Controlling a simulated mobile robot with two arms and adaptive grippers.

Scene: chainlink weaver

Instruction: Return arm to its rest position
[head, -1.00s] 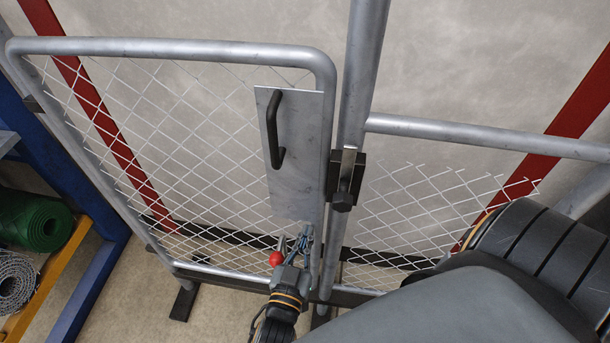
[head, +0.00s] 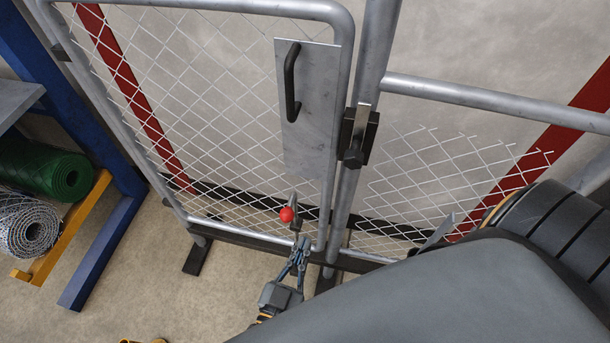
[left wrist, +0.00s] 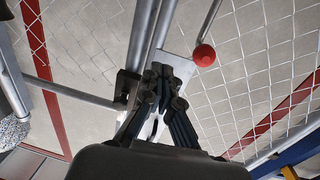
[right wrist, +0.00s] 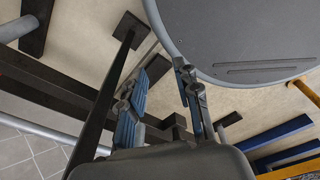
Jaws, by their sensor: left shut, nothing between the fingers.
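My left gripper (head: 302,246) is low in the head view, in front of the gate's bottom corner. In the left wrist view its fingers (left wrist: 163,75) are together with nothing between them. A lever with a red knob (head: 288,215) stands just above it in the head view; the knob also shows in the left wrist view (left wrist: 204,55), apart from the fingers. My right gripper (right wrist: 168,68) shows in the right wrist view with its fingers apart and empty.
A grey tube gate (head: 345,100) with wire mesh carries a metal plate (head: 305,145) with a dark handle (head: 290,85). A latch (head: 357,137) sits on the post. A rack (head: 105,250) with a green roll (head: 70,178) and a mesh roll (head: 28,225) stands left. Floor between is clear.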

